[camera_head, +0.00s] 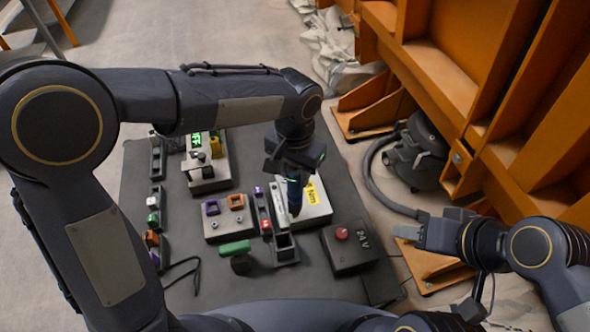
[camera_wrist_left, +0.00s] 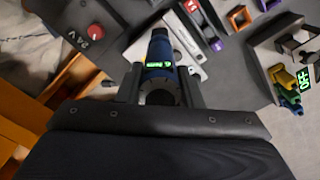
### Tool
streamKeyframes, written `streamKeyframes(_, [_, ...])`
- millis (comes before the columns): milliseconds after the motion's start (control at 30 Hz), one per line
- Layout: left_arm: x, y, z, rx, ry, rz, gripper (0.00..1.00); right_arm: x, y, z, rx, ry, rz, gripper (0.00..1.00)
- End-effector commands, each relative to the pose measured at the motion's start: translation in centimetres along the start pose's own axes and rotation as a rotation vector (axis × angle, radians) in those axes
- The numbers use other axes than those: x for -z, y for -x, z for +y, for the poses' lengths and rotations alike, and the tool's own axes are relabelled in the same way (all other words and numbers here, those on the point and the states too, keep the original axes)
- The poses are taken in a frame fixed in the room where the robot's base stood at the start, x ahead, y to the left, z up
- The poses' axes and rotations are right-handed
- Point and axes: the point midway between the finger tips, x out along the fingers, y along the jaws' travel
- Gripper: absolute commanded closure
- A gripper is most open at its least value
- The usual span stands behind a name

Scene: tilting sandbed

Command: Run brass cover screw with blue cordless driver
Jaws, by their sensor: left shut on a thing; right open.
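My left gripper (camera_head: 290,172) is shut on the blue cordless driver (camera_head: 294,195) and holds it upright, nose down, over the grey box with a yellow "Nm" label (camera_head: 311,193). In the left wrist view the driver (camera_wrist_left: 157,58) sits between the two fingers, with a small green lit display on its body. The driver and gripper hide part of the box. I cannot make out the brass cover screw, nor whether the driver's tip touches anything. My right gripper (camera_head: 422,236) is open and empty, off the right side of the mat.
The dark mat (camera_head: 185,232) also holds a black "24 V" box with a red button (camera_head: 350,247), a green-handled tool (camera_head: 235,248), a block with purple and orange sockets (camera_head: 226,215) and narrow racks at left. A vacuum (camera_head: 418,150) and orange steel frame stand right.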

Motion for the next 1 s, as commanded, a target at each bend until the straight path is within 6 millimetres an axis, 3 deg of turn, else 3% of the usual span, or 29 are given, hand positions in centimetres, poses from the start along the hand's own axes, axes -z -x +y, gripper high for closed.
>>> streamKeyframes(1000, [-0.07,-0.69,0.0,0.0,0.0,-0.004,0.93,-0.14,-0.27,0.12,0.0,0.0,0.0,0.58])
